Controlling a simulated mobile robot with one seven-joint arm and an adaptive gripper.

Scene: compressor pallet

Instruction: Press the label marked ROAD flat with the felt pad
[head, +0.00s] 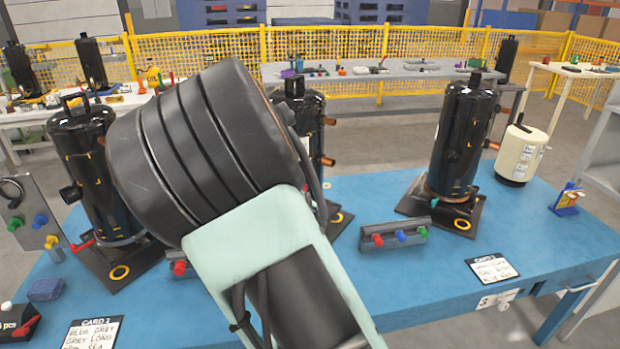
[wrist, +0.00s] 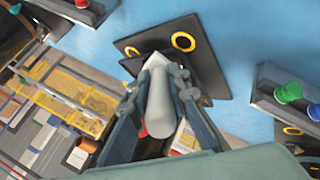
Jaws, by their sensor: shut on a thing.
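In the wrist view my gripper (wrist: 158,80) is shut on a pale grey, rounded handle-like thing (wrist: 160,108); I cannot tell whether this is the felt pad. Its far end lies in front of a dark base plate (wrist: 213,62) with yellow rings; I cannot tell whether they touch. In the head view my arm hides the gripper and what it holds. I can read no label marked ROAD. The cream canister (head: 518,157) at the right of the blue table carries white labels too small to read.
Black compressors (head: 83,165) (head: 458,135) stand on dark plates on the blue table (head: 420,275). Blocks with coloured knobs (head: 393,236) lie between them. Cards (head: 93,333) (head: 491,267) lie along the front edge. A blue and yellow thing (head: 567,199) stands at right.

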